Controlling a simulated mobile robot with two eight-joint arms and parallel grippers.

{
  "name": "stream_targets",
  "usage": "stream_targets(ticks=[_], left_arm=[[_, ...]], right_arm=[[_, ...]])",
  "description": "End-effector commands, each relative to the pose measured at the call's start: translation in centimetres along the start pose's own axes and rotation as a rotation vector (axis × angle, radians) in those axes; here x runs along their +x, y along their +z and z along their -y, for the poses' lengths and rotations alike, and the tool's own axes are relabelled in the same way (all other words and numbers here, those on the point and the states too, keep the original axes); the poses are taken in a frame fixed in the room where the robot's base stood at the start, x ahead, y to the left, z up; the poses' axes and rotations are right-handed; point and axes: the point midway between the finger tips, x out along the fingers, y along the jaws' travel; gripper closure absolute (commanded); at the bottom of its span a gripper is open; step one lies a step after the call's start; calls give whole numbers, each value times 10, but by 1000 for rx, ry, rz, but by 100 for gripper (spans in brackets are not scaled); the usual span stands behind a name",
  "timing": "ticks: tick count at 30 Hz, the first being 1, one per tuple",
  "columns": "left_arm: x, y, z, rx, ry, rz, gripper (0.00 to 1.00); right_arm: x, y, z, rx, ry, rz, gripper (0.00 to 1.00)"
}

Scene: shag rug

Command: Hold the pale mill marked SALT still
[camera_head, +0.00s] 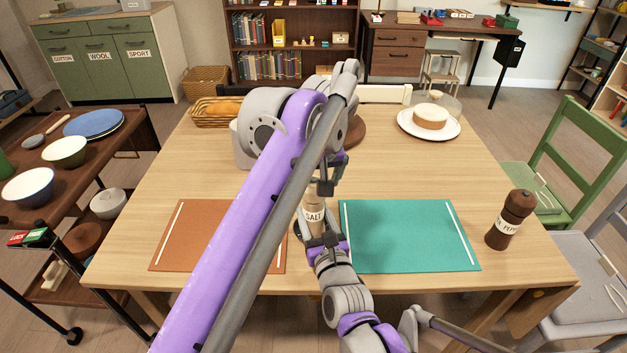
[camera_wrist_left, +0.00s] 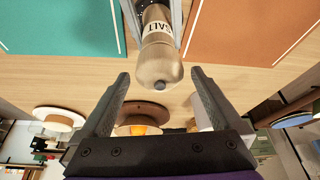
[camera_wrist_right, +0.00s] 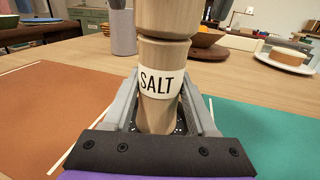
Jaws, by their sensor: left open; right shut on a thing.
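The pale wooden mill (camera_head: 314,217) with a white SALT label stands upright on the table between the two mats. My right gripper (camera_head: 322,243) is shut on its lower body; the right wrist view shows the mill (camera_wrist_right: 160,85) between the fingers, below and beside the label. My left gripper (camera_head: 325,180) is above the mill, its arm crossing the head view. In the left wrist view its fingers (camera_wrist_left: 157,95) are open and apart, with the mill's rounded top (camera_wrist_left: 158,65) just beyond them, not gripped. The mill's base is partly hidden by my right gripper.
An orange mat (camera_head: 190,235) lies left of the mill and a teal mat (camera_head: 405,235) lies right. A dark pepper mill (camera_head: 511,219) stands at the right table edge. A cake on a white plate (camera_head: 428,123) and a bread basket (camera_head: 217,112) are farther back.

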Motion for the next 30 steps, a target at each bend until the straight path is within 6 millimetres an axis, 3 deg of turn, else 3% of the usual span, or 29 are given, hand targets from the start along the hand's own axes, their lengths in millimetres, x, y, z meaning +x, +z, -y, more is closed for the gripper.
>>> stream_targets(ticks=[11, 25, 30], left_arm=[[5, 0, 0, 0, 0, 0, 3], [5, 0, 0, -1, 0, 0, 87], [5, 0, 0, 6, 3, 0, 87]], right_arm=[[0, 0, 0, 0, 0, 0, 100], [0, 0, 0, 0, 0, 0, 100], [0, 0, 0, 0, 0, 0, 100]])
